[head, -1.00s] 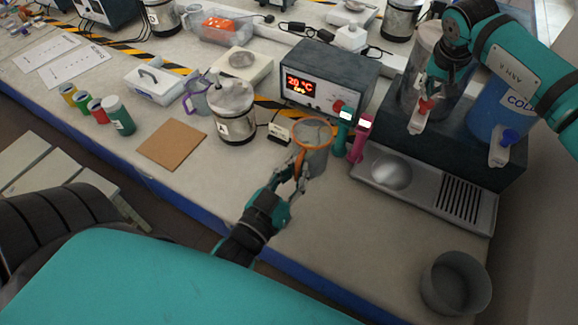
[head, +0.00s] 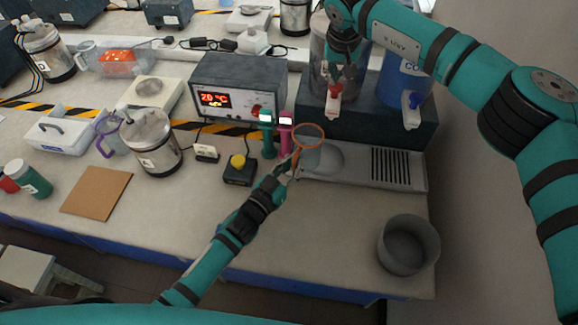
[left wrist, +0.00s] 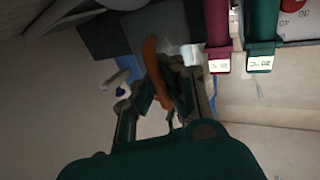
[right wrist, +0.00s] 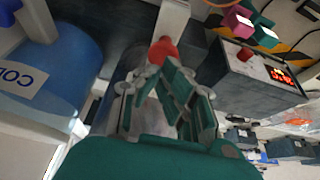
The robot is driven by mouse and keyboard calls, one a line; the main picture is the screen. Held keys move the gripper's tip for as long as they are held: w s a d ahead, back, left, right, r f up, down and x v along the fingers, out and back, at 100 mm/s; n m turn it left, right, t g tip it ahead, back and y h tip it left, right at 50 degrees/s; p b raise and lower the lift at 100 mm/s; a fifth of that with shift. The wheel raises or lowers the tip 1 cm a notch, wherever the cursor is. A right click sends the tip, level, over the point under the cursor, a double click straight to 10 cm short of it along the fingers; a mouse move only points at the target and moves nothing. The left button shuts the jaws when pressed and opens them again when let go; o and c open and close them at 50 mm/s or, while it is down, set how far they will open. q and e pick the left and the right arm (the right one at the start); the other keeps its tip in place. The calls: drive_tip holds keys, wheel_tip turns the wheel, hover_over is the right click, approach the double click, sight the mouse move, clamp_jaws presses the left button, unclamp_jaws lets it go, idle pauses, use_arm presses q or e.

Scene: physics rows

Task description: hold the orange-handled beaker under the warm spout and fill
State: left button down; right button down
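The orange-handled beaker (head: 311,158) is clear with an orange rim and handle. My left gripper (head: 287,168) is shut on its handle and holds it at the drip tray's left end. The orange handle (left wrist: 155,72) shows between the fingers in the left wrist view. The warm spout is the red tap (head: 335,93) on the dispenser's left tank, up and right of the beaker. My right gripper (head: 343,72) is just above this tap, and its fingers look closed together. The red tap (right wrist: 163,50) is just beyond the fingertips in the right wrist view.
The drip tray (head: 350,178) has a round dish and a slotted grille. A blue tap (head: 413,99) is on the cold tank. Teal (head: 267,135) and pink (head: 286,135) handles stand left of the beaker. A grey pot (head: 408,245) stands at front right.

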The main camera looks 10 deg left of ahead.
sight(314, 157)
use_arm(q)
drive_tip(key=shift+w+d, duration=2.7)
use_arm(e)
drive_tip(key=shift+f, duration=0.15)
drive_tip(key=shift+f, duration=1.05)
idle(4.1)
